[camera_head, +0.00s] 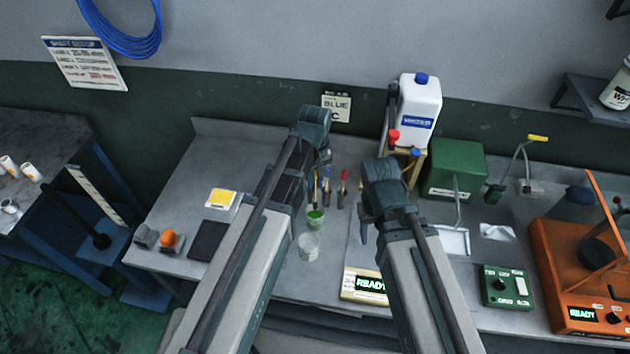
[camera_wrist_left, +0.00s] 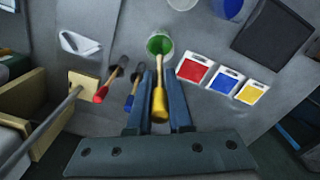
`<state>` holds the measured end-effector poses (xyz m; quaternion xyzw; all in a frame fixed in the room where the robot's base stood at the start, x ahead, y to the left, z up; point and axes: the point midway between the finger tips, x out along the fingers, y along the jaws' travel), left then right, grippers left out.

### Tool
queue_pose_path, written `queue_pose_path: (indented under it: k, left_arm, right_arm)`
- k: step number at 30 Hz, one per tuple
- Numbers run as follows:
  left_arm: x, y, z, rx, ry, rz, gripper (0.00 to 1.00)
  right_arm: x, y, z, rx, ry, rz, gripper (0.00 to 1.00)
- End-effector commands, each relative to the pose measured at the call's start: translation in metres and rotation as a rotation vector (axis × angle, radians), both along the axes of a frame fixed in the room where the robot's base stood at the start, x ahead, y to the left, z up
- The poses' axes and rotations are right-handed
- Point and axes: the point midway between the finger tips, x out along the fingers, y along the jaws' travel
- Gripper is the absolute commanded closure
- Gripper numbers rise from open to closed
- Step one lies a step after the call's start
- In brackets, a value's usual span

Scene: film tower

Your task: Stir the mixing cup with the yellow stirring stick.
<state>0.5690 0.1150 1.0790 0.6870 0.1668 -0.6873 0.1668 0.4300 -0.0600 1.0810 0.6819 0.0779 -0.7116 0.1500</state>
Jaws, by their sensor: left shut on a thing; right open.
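The mixing cup (camera_head: 315,225) is a small clear cup with green contents, standing on the bench. It also shows in the left wrist view (camera_wrist_left: 160,45). My left gripper (camera_wrist_left: 163,88) is shut on the yellow stirring stick (camera_wrist_left: 160,103), whose lower end reaches into the green contents. In the head view the stick (camera_head: 315,188) stands nearly upright over the cup, and the left fingers are mostly hidden by the arm. My right gripper (camera_head: 364,233) is open and empty, pointing down to the right of the cup.
A second, pale cup (camera_head: 308,247) stands just in front of the mixing cup. A blue-handled stick (camera_wrist_left: 134,92) and a red-handled stick (camera_wrist_left: 108,85) are beside the held stick. A white jug (camera_head: 416,110) stands behind. A dark mat (camera_head: 208,240) lies left.

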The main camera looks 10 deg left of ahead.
Motion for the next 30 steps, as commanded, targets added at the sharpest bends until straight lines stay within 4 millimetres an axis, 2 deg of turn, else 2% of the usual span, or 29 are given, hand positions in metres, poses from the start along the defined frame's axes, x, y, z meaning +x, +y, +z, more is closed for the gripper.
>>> queue_pose_path:
  k: [14, 30]
  left_arm:
    - [0.0, 0.0, 0.005, 0.0, 0.0, 0.0, 1.0]
    - [0.0, 0.0, 0.052, 0.0, 0.0, 0.0, 1.0]
  right_arm:
    - [0.0, 0.0, 0.005, 0.0, 0.0, 0.0, 0.5]
    - [0.0, 0.0, 0.052, 0.0, 0.0, 0.0, 0.5]
